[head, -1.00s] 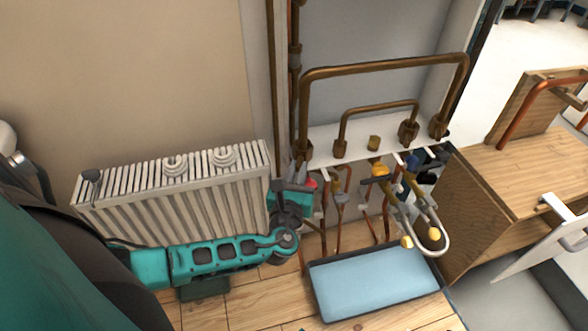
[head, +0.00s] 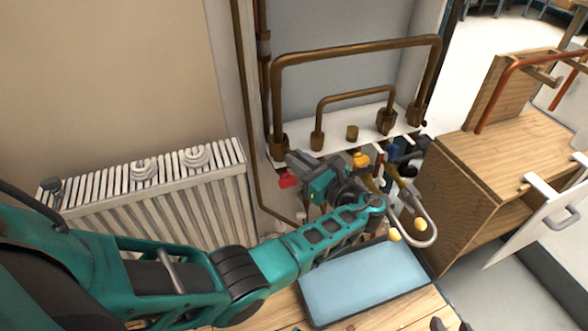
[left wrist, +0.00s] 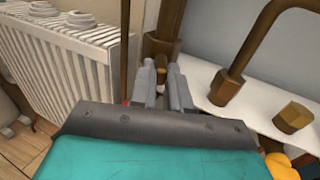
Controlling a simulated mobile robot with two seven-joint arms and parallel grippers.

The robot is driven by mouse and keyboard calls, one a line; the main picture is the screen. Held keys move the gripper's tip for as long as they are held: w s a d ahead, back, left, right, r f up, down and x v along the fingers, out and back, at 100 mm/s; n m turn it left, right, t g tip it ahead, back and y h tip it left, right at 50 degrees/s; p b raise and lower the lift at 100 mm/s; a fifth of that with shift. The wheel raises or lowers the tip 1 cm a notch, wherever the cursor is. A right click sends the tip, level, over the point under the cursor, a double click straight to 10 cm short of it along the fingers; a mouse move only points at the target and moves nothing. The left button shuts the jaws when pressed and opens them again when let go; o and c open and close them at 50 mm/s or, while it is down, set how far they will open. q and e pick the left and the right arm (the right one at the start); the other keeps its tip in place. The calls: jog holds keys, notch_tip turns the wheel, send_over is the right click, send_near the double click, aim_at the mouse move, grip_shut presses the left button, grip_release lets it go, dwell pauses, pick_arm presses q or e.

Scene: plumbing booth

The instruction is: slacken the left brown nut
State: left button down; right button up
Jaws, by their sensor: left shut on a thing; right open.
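The left brown nut (head: 280,143) is at the foot of the large brown pipe's left leg, on the white shelf. In the left wrist view the nut (left wrist: 161,50) shows at the tips of my fingers. My left gripper (head: 293,159) reaches it from below and in front, with a finger (left wrist: 146,80) on each side, and is shut on it. The wrist body hides part of the grip. My right gripper (head: 451,325) shows only as two dark tips, apart, at the bottom edge of the head view; it is open.
A smaller brown pipe (head: 355,94) and a brown cap (head: 352,132) stand right of the nut. A red handle (head: 288,181) and a yellow part (head: 361,160) sit below the shelf. A white radiator (head: 150,190) is left, a blue tray (head: 365,283) below, a wooden cabinet (head: 470,205) right.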

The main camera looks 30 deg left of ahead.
pick_arm(q)
jog(key=shift+w+n+g+b, duration=0.35)
jog(key=shift+n+g, duration=0.15)
jog(key=shift+g, duration=0.2)
jog(key=shift+w+n+g+y, duration=0.15)
jog(key=shift+n+g+y, duration=0.15)
jog(key=shift+g, duration=0.2)
jog(key=shift+w+r+n+g+b, duration=0.1)
jog(key=shift+w+n+g+b, duration=0.1)
jog(key=shift+n+g+b, duration=0.25)
jog(key=shift+w+r+n+g+b, duration=0.1)
jog(key=shift+w+n+g, duration=0.15)
jog(key=shift+g, duration=0.4)
jog(key=c, duration=1.1)
grip_release()
jog(key=shift+f, duration=0.1)
jog(key=shift+s+d, duration=0.1)
